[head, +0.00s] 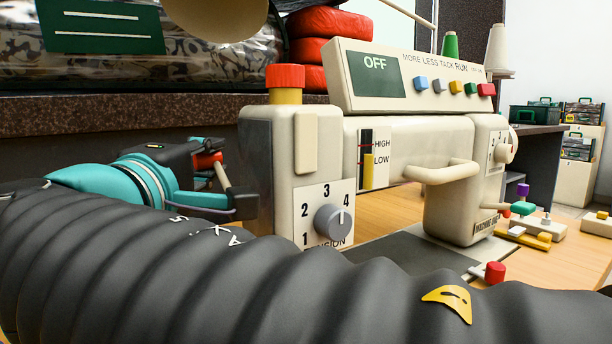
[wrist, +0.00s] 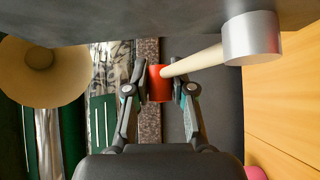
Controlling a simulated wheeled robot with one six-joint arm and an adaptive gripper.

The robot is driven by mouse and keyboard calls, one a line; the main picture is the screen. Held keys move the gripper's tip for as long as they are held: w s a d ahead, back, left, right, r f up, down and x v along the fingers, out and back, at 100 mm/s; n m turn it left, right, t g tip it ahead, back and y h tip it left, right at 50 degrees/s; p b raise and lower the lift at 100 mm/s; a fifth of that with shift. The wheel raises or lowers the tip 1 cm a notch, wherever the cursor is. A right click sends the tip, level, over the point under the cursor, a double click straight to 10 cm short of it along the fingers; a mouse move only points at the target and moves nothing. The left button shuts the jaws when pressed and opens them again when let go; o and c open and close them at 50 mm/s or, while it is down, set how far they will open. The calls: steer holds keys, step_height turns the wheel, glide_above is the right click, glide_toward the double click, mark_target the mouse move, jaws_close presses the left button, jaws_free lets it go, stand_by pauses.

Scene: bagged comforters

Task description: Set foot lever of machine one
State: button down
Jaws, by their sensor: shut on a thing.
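The cream sewing machine (head: 420,140), with a partly hidden label reading "MACHINE", stands in the middle of the head view. Its lever (wrist: 190,62) is a cream rod from a metal cylinder (wrist: 251,38), ending in a red knob (wrist: 160,84). My gripper (wrist: 161,80) is shut on this knob, one finger on each side. In the head view my gripper (head: 205,172) is behind the machine's left end, and the red knob (head: 208,160) and rod (head: 221,177) show partly.
The display (head: 376,75) reads OFF. A grey tension dial (head: 333,221) is on the machine's front. My dark arm sleeve crosses the foreground. A dark shelf (head: 120,116) with bagged bedding runs behind. Small coloured controls (head: 523,208) lie on the wooden table at right.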

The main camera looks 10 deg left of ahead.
steer(key=shift+s+d+r, duration=0.25)
steer(key=shift+d+r, duration=0.05)
steer(key=shift+r, duration=0.25)
steer(key=shift+d+r, duration=0.1)
steer(key=c, duration=1)
jaws_free()
steer(key=shift+s, duration=0.1)
